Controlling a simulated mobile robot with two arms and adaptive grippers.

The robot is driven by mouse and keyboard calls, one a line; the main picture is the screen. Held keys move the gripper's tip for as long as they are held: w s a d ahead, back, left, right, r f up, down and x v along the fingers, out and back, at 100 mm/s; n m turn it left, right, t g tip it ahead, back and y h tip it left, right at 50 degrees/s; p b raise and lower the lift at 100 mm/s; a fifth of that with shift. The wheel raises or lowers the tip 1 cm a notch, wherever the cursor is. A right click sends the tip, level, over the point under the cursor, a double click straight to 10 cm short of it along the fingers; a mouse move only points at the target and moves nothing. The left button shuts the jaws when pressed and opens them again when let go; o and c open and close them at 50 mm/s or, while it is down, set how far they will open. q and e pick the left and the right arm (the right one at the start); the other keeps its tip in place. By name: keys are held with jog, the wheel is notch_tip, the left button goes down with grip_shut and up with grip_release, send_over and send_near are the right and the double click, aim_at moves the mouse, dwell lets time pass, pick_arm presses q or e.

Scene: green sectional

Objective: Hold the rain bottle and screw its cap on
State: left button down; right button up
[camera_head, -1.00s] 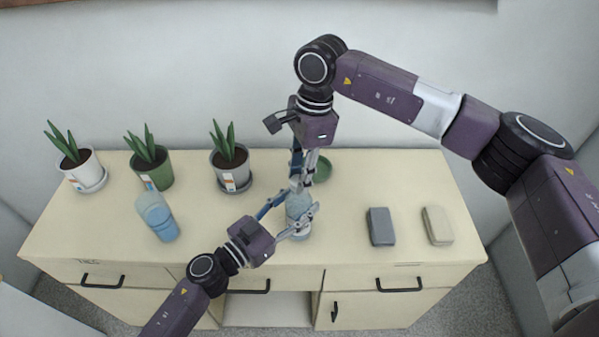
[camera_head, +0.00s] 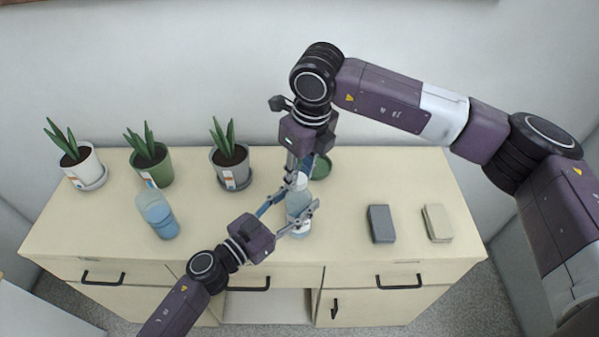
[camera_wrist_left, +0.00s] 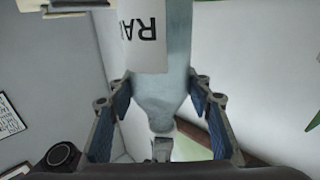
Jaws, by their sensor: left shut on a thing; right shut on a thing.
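The rain bottle (camera_head: 299,207), pale blue and clear, stands upright near the middle of the cabinet top. My left gripper (camera_head: 293,218) is shut around its body from the front left. The left wrist view shows the bottle (camera_wrist_left: 165,75) between the two blue-padded fingers, with a white label reading "RA". My right gripper (camera_head: 297,181) points down from above and is shut on the pale cap (camera_head: 299,182) at the bottle's top. The fingers partly hide the cap, and I cannot tell how far it is seated.
A second blue bottle (camera_head: 158,214) stands to the left. Three potted plants, white (camera_head: 82,167), green (camera_head: 151,165) and grey (camera_head: 231,167), line the back. Grey (camera_head: 381,224) and beige (camera_head: 437,223) blocks lie right.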

jog(key=m, duration=0.4)
jog(key=shift+a+m+t+h, duration=0.1)
jog(key=shift+m+t+h, duration=0.2)
jog(key=shift+m, duration=0.1)
jog(key=m, duration=0.3)
jog(key=m+h, duration=0.1)
jog(key=m, duration=0.5)
jog(key=shift+a+m, duration=0.1)
jog(key=shift+m, duration=0.3)
jog(key=m+h, duration=0.1)
jog(key=m, duration=0.6)
jog(key=shift+g, duration=0.4)
jog(key=m, duration=0.3)
jog(key=shift+w+m, duration=0.1)
jog(key=shift+m, duration=0.3)
jog(key=m+g, duration=0.1)
jog(key=m, duration=0.2)
jog(key=shift+m, duration=0.3)
jog(key=o, duration=0.7)
jog(key=shift+f, duration=0.1)
jog(key=shift+c, duration=0.2)
